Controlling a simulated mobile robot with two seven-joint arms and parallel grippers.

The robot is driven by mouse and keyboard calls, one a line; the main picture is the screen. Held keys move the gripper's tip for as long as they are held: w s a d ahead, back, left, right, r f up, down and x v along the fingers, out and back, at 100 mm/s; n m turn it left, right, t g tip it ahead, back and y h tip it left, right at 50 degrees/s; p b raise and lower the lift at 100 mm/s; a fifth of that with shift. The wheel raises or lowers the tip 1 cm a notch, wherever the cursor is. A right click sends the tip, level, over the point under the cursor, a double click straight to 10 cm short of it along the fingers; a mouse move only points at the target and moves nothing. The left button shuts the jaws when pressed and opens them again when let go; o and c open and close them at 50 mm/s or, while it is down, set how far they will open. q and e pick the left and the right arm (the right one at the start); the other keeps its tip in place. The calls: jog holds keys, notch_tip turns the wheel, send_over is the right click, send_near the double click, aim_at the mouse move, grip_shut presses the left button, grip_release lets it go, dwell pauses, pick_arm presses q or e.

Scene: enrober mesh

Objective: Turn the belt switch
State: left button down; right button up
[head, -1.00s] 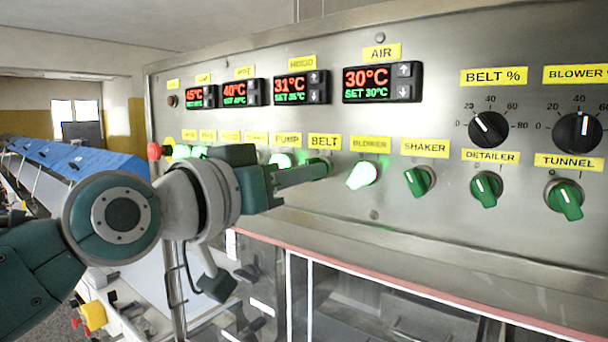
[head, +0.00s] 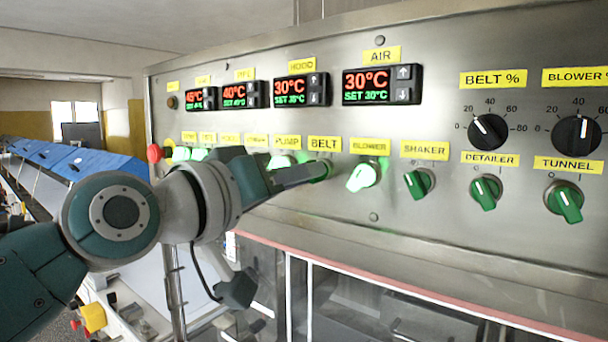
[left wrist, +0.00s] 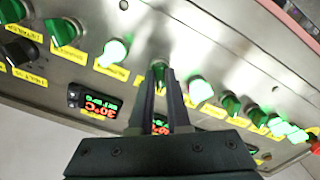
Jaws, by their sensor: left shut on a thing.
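The belt switch (head: 327,170) is a green knob under the yellow BELT label (head: 324,143). In the head view it is mostly hidden behind my left gripper (head: 318,171). In the left wrist view the belt switch (left wrist: 160,68) sits between the fingertips of my left gripper (left wrist: 160,76), which is shut on it. The knob looks darker than the lit ones on either side. The gripper is rolled at a tilt to the panel. My right gripper is in neither view.
The lit blower switch (head: 362,176) is close on the right, and the lit pump switch (head: 282,161) is on the left. The unlit shaker switch (head: 419,182) is farther right. A red button (head: 154,152) stands at the panel's left end. Temperature displays (head: 381,84) run above.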

pick_arm(q)
jog(key=c, duration=0.9)
grip_release()
jog(key=b+v, duration=0.3)
jog(key=v, duration=0.7)
